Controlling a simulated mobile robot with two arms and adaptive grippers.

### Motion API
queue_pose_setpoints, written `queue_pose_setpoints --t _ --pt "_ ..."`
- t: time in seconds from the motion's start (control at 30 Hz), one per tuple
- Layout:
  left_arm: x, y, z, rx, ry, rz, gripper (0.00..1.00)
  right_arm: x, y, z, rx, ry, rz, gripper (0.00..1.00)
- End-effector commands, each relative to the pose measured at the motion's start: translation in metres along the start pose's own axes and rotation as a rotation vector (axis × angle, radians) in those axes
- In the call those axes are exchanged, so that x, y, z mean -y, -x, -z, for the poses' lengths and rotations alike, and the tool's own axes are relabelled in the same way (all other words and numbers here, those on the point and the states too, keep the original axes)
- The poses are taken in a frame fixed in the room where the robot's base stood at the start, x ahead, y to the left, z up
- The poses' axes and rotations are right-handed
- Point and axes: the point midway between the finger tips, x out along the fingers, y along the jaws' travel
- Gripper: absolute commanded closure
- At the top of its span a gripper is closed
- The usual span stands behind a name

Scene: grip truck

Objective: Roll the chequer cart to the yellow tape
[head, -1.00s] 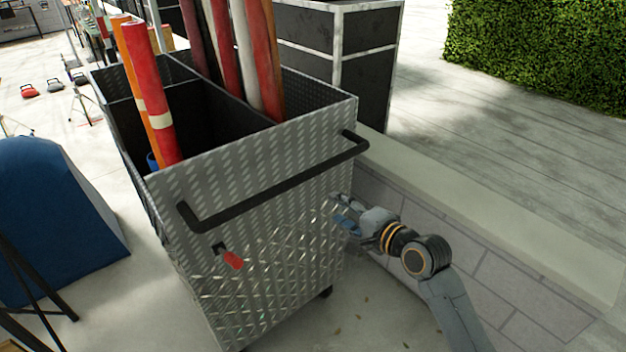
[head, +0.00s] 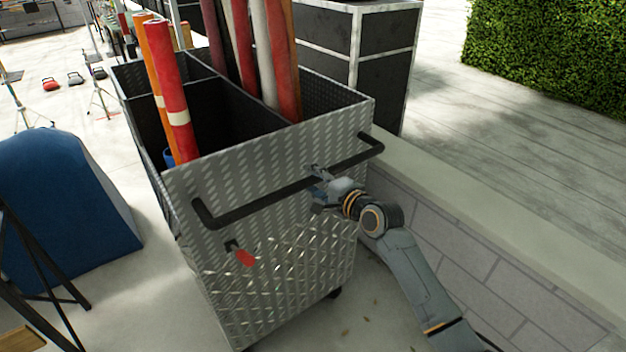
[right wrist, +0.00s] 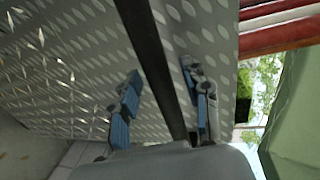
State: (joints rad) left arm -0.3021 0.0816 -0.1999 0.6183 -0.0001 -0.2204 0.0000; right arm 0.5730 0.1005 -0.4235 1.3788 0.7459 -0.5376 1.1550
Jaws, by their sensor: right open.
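The chequer cart (head: 275,270) is a grey diamond-plate box on wheels, upright in the middle of the head view. Its black push handle (head: 262,204) runs across the near face. A red latch (head: 245,258) sits below the handle. My right gripper (head: 314,186) is at the handle, right of its middle. In the right wrist view the black handle bar (right wrist: 155,65) passes between the two open blue-padded fingers (right wrist: 163,108), and the plate face lies behind them. The fingers are not closed on the bar. My left gripper is out of view. No yellow tape shows.
Red, orange and white rolls (head: 172,90) stand in the cart. A low block wall (head: 470,250) runs along the right side. A black case (head: 385,60) stands behind. A blue padded shape (head: 65,205) and black tripod legs (head: 40,290) are at the left. Pale floor lies between.

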Motion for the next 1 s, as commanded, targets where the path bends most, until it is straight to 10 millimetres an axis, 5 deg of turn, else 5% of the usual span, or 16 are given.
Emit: queue_pose_setpoints --t 0.37,0.6,1.0 --pt "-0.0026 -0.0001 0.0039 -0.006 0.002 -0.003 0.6 -0.0001 -0.0056 0.0001 -0.001 0.0 0.0 0.53" --pt "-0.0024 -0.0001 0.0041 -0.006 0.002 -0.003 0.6 -0.0002 -0.0054 0.0001 -0.001 0.0 0.0 1.0" --pt "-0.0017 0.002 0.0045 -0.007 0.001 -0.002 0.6 -0.0007 -0.0031 0.0002 -0.001 0.0 -0.001 1.0"
